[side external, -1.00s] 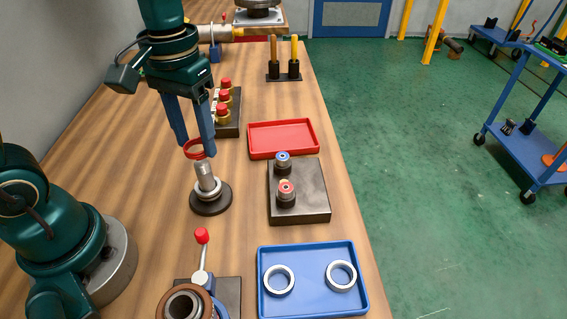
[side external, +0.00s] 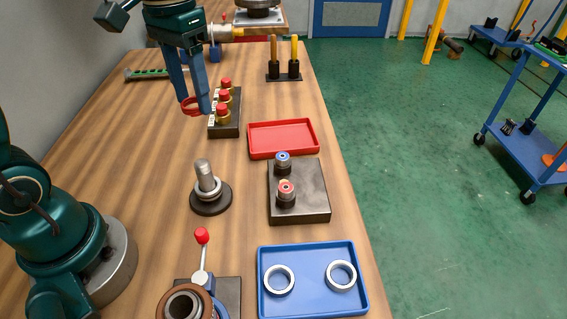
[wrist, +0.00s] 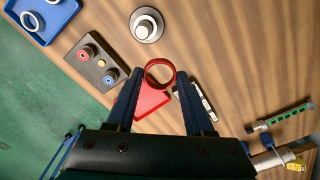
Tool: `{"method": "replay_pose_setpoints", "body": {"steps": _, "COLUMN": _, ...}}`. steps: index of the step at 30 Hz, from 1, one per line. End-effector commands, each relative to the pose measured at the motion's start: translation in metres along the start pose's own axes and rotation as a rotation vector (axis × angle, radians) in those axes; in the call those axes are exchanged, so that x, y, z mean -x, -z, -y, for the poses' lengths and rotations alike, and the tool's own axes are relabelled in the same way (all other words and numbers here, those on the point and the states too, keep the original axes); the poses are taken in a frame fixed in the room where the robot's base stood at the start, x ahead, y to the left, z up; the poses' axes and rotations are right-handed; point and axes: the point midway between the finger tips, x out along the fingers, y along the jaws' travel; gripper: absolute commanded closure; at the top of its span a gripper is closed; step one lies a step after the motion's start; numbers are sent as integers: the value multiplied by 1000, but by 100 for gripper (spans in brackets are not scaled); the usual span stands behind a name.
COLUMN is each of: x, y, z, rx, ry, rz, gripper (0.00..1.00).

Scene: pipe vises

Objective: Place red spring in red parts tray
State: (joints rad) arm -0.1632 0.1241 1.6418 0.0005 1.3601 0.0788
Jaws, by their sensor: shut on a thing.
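The red spring also shows in the wrist view (wrist: 159,72), between the two blue fingers. The red parts tray (side external: 283,152) lies empty on the table, right of and below my gripper in the side external view. In the wrist view the red tray (wrist: 152,101) is partly hidden behind the fingers and the spring.
A post on a round base (side external: 209,201) stands left of a dark block (side external: 310,197) with two fittings. A rack of red-capped parts (side external: 230,128) stands left of the red tray. A blue tray (side external: 312,306) holds two rings.

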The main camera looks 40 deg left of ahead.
Motion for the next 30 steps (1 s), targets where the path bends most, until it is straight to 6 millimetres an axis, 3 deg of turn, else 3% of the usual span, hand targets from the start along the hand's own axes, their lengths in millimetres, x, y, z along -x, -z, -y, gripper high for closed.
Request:
{"method": "replay_pose_setpoints", "body": {"steps": 8, "x": -2, "y": 2, "z": 4, "rx": -188, "ry": 2, "rz": -9, "gripper": 100}}
{"method": "replay_pose_setpoints", "body": {"steps": 14, "x": -22, "y": 1, "z": 53, "rx": -168, "ry": 10, "rz": -16, "gripper": 100}}
{"method": "replay_pose_setpoints", "body": {"steps": 21, "x": -43, "y": -24, "z": 119, "rx": -25, "ry": 11, "rz": -4, "gripper": 100}}
{"method": "replay_pose_setpoints", "body": {"steps": 25, "x": -49, "y": -40, "z": 142, "rx": 70, "ry": 5, "rz": 6, "gripper": 100}}
{"method": "replay_pose_setpoints", "body": {"steps": 30, "x": -52, "y": -54, "z": 158, "rx": 158, "ry": -1, "rz": 16, "gripper": 100}}
